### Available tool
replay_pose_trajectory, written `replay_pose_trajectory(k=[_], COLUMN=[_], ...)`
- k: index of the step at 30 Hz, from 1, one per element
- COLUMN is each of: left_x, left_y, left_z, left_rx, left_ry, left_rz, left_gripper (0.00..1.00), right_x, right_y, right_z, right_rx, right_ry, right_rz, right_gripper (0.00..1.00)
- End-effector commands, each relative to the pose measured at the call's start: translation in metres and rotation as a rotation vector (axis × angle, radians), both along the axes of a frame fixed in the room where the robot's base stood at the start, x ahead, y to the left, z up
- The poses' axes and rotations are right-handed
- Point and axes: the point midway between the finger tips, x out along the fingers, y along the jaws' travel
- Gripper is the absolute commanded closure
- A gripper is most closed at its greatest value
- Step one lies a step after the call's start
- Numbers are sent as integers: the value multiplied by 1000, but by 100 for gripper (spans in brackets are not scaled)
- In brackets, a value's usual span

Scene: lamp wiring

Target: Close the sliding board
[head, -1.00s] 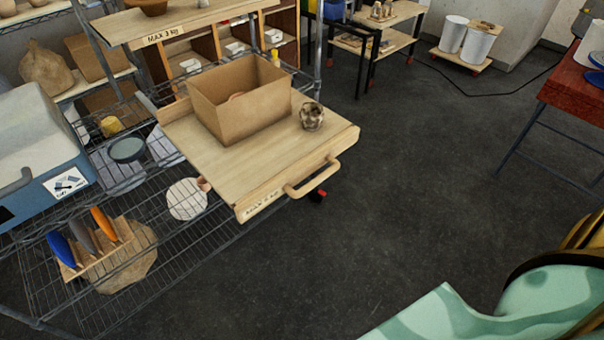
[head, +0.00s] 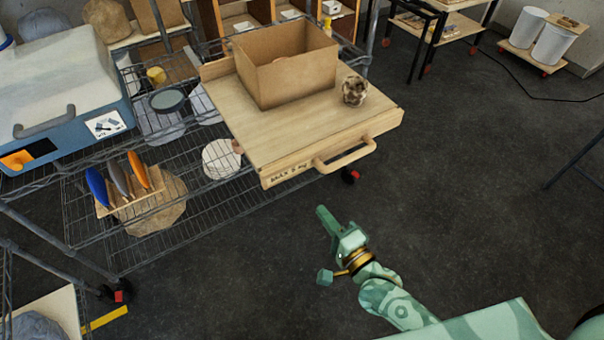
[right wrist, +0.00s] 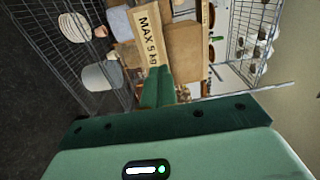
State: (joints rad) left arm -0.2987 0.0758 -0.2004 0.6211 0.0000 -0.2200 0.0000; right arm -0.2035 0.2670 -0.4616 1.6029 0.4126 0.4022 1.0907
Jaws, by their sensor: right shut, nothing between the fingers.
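The sliding board (head: 290,140) is a pale wooden shelf pulled out from the wire rack, with a wooden handle (head: 346,156) on its front and a "MAX 5 kg" label. An open cardboard box (head: 288,78) and a small patterned pot (head: 354,91) stand on it. My right gripper (head: 322,214) is shut and empty, in front of and below the handle, apart from it. In the right wrist view, its green fingers (right wrist: 157,88) point toward the labelled board front (right wrist: 142,34), which appears turned on its side. My left gripper is not in view.
The wire rack (head: 130,215) stands at left, holding a blue-grey machine (head: 60,95) and a wooden holder with coloured tools (head: 125,190). Dark floor (head: 450,180) is clear to the right of the board. White bins (head: 550,42) stand at the back right.

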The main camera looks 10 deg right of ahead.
Motion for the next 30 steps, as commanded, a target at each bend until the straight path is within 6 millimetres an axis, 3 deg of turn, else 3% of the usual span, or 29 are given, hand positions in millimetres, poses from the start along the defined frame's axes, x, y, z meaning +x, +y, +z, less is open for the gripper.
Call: replay_pose_trajectory(k=[5,18,24,30], left_x=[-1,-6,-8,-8], left_y=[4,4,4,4], left_z=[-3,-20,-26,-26], left_rx=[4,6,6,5], left_ry=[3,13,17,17], left_rz=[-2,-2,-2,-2], left_gripper=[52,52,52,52], right_x=[19,103,125,131], right_y=[6,37,45,47], right_z=[-1,-2,-2,-1], right_rx=[11,6,5,5], right_ry=[3,3,5,5], right_rz=[-1,-1,0,0], right_gripper=[100,100,100,100])
